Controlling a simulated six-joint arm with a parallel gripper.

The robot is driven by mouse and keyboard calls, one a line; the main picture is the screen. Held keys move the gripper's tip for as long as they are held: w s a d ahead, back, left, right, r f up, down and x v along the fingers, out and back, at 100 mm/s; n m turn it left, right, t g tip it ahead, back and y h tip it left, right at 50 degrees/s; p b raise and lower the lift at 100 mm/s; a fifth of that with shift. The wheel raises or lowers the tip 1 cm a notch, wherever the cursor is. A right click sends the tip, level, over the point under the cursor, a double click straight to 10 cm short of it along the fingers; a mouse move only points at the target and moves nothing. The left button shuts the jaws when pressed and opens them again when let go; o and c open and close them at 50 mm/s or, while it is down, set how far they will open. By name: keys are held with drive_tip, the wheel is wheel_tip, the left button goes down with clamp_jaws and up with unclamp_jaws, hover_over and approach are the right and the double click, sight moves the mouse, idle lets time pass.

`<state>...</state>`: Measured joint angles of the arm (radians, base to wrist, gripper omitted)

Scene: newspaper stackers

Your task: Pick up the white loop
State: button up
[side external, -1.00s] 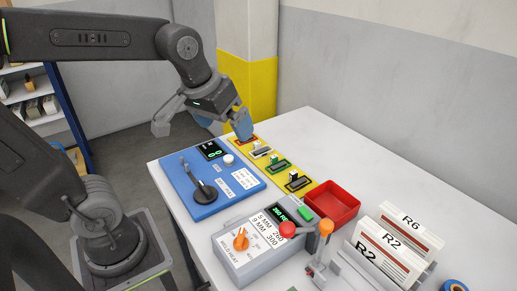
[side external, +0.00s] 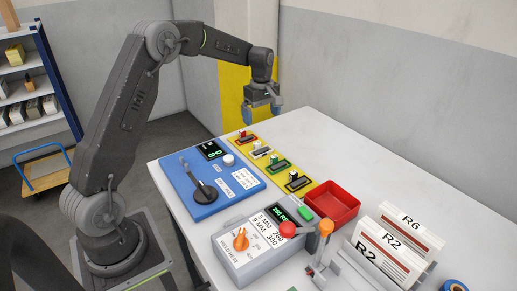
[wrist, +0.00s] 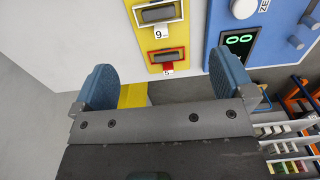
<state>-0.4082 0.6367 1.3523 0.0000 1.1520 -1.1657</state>
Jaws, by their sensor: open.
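The white loop (side external: 261,147) stands at the second place from the far end of a yellow strip (side external: 290,167), between the red and green ones. In the wrist view a white loop (wrist: 160,23) frames a dark block at the top edge, partly cut off. My gripper (side external: 262,109) is open and empty, pointing down, above the far end of the strip and apart from it. In the wrist view its two blue fingertips (wrist: 165,82) are wide apart. The red loop (wrist: 167,65) lies nearer to them than the white one.
A red loop (side external: 243,134), a green one (side external: 278,163) and a black one (side external: 297,180) share the strip. A blue panel (side external: 210,207) with a lever stands on the left. A red tray (side external: 344,212) and a grey control box (side external: 258,262) are nearer.

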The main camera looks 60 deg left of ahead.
hover_over(261, 150)
drive_tip(key=f, duration=0.8)
drive_tip(key=shift+s+d, duration=0.2)
drive_tip(key=shift+d, duration=0.05)
drive_tip(key=shift+w+a+f, duration=0.1)
drive_tip(key=shift+a+f, duration=0.1)
drive_tip(key=shift+f, duration=1.15)
drive_tip(key=shift+w+a+f, duration=0.1)
drive_tip(key=shift+a+f, duration=0.05)
drive_tip(key=shift+f, duration=1.15)
drive_tip(key=c, duration=0.7)
drive_tip(key=shift+r, duration=0.15)
